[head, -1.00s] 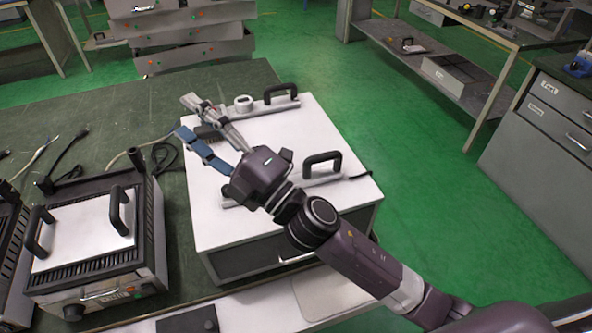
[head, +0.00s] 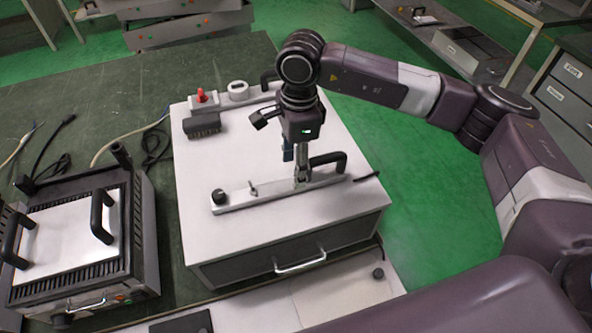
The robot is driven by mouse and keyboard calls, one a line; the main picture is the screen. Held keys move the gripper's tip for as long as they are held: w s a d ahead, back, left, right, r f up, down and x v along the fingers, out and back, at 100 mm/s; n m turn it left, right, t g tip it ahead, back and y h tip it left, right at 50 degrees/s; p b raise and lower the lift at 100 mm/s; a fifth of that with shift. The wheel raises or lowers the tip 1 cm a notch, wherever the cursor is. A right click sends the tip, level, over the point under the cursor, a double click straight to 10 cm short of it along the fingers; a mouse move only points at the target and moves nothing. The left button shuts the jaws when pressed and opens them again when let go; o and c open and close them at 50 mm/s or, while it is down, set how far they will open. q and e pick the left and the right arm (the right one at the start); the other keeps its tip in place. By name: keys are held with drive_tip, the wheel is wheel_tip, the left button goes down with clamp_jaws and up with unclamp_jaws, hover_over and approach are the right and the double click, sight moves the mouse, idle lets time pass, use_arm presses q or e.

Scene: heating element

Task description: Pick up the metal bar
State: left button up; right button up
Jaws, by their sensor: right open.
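A long, flat metal bar (head: 244,196) lies on the top of a white box (head: 215,165), near its front. It has a black knob at its left end and a black handle (head: 328,162) at its right end. My right gripper (head: 298,172) is open and points down over the right half of this bar, close to the handle. Its fingers hide part of the bar, and I cannot tell whether they touch it. A second metal bar (head: 266,99) lies along the back of the box, partly hidden by my right arm. My left gripper is not in view.
A black brush-like block (head: 202,125), a red-topped piece (head: 203,100) and a round white-topped part (head: 238,90) sit on the box's back left. A grill-like heater (head: 85,230) with black handles stands left on the green table (head: 105,110). Cables lie behind it.

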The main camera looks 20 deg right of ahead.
sight(281, 179)
drive_tip(key=shift+w+d+r+h, duration=0.1)
drive_tip(key=shift+w+d+h, duration=0.1)
drive_tip(key=shift+d, duration=0.25)
drive_tip(key=shift+w+d+r+h, duration=0.1)
drive_tip(key=shift+d+h, duration=0.1)
drive_tip(key=shift+d, duration=0.2)
drive_tip(key=shift+d+f, duration=0.15)
drive_tip(key=shift+f, duration=0.2)
drive_tip(key=shift+f+p, duration=0.55)
drive_tip(key=shift+f, duration=0.3)
drive_tip(key=f, duration=0.1)
drive_tip(key=f+p, duration=0.1)
drive_tip(key=f, duration=0.1)
drive_tip(key=f+p, duration=0.1)
drive_tip(key=shift+w+a+f, duration=0.25)
drive_tip(key=shift+w, duration=0.1)
drive_tip(key=shift+f, duration=0.4)
drive_tip(key=shift+c, duration=0.5)
drive_tip(key=shift+r, duration=0.1)
clamp_jaws()
